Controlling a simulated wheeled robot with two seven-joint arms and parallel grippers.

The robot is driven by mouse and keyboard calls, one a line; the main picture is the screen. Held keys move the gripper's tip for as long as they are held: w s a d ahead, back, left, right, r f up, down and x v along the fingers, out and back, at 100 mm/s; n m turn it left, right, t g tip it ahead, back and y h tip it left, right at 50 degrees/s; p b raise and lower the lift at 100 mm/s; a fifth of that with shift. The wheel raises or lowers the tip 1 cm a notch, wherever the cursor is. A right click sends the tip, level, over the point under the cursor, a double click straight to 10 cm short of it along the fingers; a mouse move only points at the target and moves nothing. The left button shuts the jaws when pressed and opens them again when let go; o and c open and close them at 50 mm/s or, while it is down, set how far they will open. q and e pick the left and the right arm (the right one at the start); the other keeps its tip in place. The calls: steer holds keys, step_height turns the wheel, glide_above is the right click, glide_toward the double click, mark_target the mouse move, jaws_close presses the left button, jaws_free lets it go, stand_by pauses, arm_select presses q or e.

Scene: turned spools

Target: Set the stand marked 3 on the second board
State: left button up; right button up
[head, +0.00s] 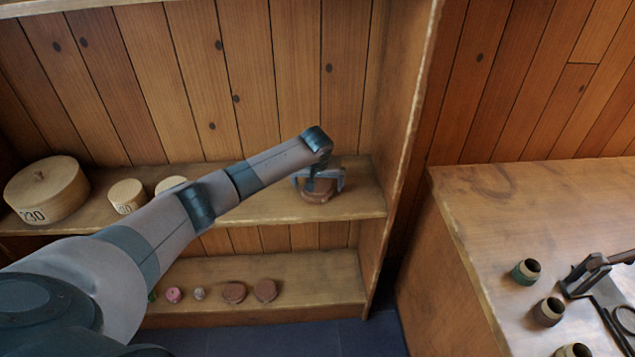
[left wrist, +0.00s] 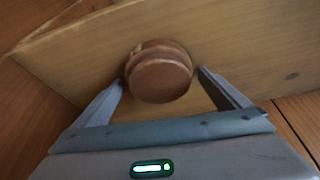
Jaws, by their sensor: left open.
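A reddish-brown round stand (head: 317,194) sits on the upper of two shelf boards (head: 250,205), near its right end. No number shows on it. My left gripper (head: 318,182) is open, with its fingers on either side of the stand. In the left wrist view, the stand (left wrist: 160,75) lies between the two apart fingertips, with a small gap visible on each side. On the lower board (head: 325,285) are two brown round pieces (head: 234,292) (head: 265,290), a pink one (head: 174,295) and a small grey one (head: 199,294). My right gripper is not in view.
A large round lidded wooden box (head: 46,190) and a smaller one (head: 127,196), both with numbers, stand at the upper board's left. The shelf's side wall (head: 402,120) rises close right of my gripper. A bench (head: 480,215) at right holds spools (head: 526,271) and dark tools.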

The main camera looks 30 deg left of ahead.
arm_select(q)
steer(key=shift+r, duration=0.1)
steer(key=b+v, duration=0.1)
steer(key=v, duration=1.1)
steer(key=shift+b, duration=0.4)
